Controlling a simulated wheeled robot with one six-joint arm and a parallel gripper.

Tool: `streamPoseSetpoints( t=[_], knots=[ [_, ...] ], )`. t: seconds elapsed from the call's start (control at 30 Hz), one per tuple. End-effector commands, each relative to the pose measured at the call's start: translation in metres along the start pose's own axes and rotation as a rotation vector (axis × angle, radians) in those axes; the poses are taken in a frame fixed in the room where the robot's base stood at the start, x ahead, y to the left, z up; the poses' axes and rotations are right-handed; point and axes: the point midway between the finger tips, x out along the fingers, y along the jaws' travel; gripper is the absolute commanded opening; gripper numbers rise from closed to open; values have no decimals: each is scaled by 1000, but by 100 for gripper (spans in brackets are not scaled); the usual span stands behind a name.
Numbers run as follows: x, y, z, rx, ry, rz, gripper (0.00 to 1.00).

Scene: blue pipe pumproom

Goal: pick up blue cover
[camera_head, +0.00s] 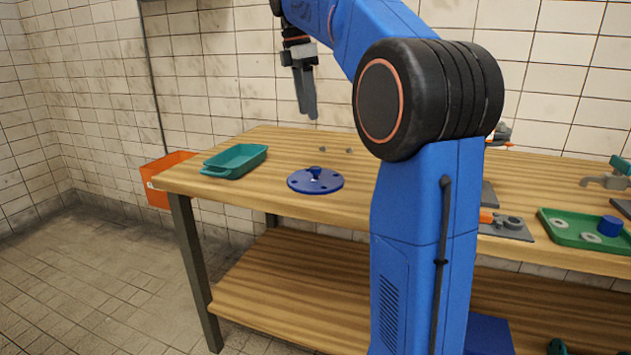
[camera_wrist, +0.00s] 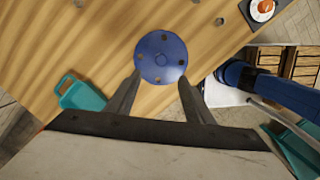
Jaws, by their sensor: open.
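The blue cover (camera_head: 315,180) is a round flat disc with a small knob in its middle and holes around its rim. It lies flat on the wooden workbench (camera_head: 265,150). In the wrist view the blue cover (camera_wrist: 161,57) shows from above, just beyond the fingertips. My gripper (camera_head: 308,112) hangs above the bench, pointing down, clear of the cover. In the wrist view my gripper (camera_wrist: 160,78) has its two fingers spread apart with nothing between them.
A teal tray (camera_head: 236,161) stands left of the cover. An orange bin (camera_head: 165,177) is at the bench's left end. A green tray (camera_head: 575,228) with rings and a blue cylinder (camera_head: 610,226) is at the right.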

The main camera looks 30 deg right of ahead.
Motion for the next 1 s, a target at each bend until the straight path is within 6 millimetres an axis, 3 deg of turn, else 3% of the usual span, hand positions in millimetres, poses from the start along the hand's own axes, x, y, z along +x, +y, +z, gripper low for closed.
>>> streamPoseSetpoints(
  t=[0.5,0.87,1.0],
  knots=[
    [90,-1,-1,1,1,-1,48],
    [116,-2,-2,1,1,-1,48],
    [135,-5,-5,1,1,-1,48]
  ],
)
